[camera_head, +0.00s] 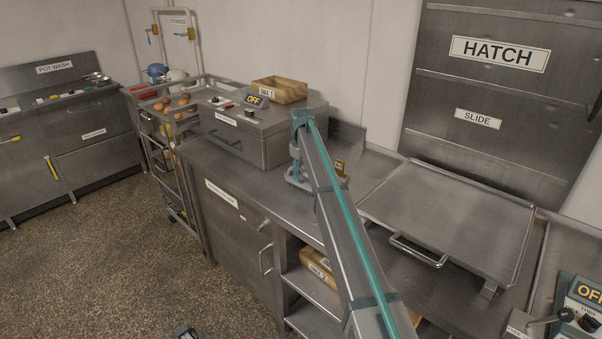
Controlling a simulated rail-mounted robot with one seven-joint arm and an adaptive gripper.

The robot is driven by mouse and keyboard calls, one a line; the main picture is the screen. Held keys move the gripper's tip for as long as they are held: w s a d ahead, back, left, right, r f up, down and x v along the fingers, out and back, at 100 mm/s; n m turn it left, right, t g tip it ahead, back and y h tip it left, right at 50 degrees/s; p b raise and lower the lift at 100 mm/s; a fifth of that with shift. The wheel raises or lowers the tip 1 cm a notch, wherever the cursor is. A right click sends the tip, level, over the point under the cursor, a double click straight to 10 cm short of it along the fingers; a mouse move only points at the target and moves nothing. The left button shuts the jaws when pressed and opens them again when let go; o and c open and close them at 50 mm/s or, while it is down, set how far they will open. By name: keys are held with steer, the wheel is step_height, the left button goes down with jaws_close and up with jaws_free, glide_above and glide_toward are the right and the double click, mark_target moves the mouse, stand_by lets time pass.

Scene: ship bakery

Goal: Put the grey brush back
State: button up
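My arm runs up from the bottom edge to a teal joint above the counter, then bends down behind itself. What looks like my gripper (295,172) is at its lower end, low over the counter, mostly hidden by the arm. Its fingers are too small and covered to read as open or shut. A small grey fixture (330,183) with a yellow and black part stands on the counter right there.
A steel oven-like box (265,137) with an open wooden box (280,90) on top stands left of my arm. A flat steel lid (450,222) with a handle lies right, below the hatch (490,100).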

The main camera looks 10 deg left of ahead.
steer(key=shift+o, duration=0.5)
steer(key=shift+r, duration=0.5)
step_height(320, 180, up, 11)
steer(key=b, duration=0.2)
steer(key=shift+r, duration=0.2)
